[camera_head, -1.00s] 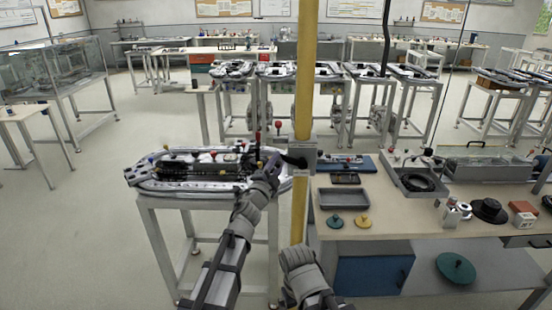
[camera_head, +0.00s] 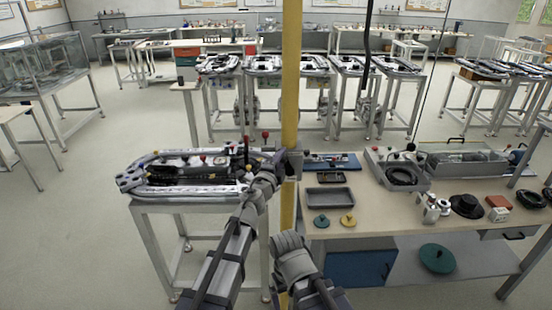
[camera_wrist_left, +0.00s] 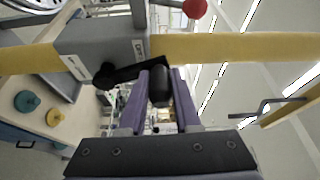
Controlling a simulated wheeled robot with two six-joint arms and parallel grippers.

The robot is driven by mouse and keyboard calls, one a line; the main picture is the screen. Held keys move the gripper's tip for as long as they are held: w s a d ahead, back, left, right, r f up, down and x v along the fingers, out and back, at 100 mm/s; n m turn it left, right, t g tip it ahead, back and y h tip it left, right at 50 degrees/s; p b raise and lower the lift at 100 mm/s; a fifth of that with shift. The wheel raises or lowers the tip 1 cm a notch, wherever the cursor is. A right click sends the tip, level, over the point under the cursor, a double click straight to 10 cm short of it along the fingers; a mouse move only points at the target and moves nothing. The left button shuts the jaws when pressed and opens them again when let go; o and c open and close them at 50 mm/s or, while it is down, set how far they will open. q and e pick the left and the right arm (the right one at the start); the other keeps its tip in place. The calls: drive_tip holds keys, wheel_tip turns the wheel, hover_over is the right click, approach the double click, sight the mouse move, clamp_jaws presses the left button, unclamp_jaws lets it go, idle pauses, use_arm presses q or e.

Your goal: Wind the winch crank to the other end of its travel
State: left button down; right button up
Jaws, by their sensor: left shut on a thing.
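The winch is a grey box (camera_head: 292,164) on a yellow upright post (camera_head: 290,80). In the left wrist view the box (camera_wrist_left: 95,42) carries a black crank arm (camera_wrist_left: 128,72) that reaches right to a dark handle (camera_wrist_left: 159,86). My left gripper (camera_head: 271,165) is beside the box, to its left in the head view. In the left wrist view its purple fingers (camera_wrist_left: 159,98) are shut around the handle. In the head view the gripper and box edge mostly hide the crank. My right arm shows at the bottom centre, but its gripper is not visible.
A stand with an oval ring track (camera_head: 185,207) is left of the post. A workbench (camera_head: 400,215) on the right bears a grey tray (camera_head: 330,197), a green disc (camera_head: 321,221) and a yellow disc (camera_head: 348,219). Open floor lies at left.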

use_arm(q)
drive_tip(key=shift+w+d+r, duration=0.2)
drive_tip(key=shift+d+r, duration=0.05)
drive_tip(key=shift+d, duration=0.4)
drive_tip(key=shift+d+r, duration=0.1)
drive_tip(key=shift+d, duration=0.1)
drive_tip(key=c, duration=0.8)
unclamp_jaws()
drive_tip(key=shift+s+r, duration=0.1)
drive_tip(key=shift+s, duration=0.05)
drive_tip(key=shift+o, duration=0.9)
drive_tip(key=shift+a+f, duration=0.1)
drive_tip(key=shift+f, duration=0.1)
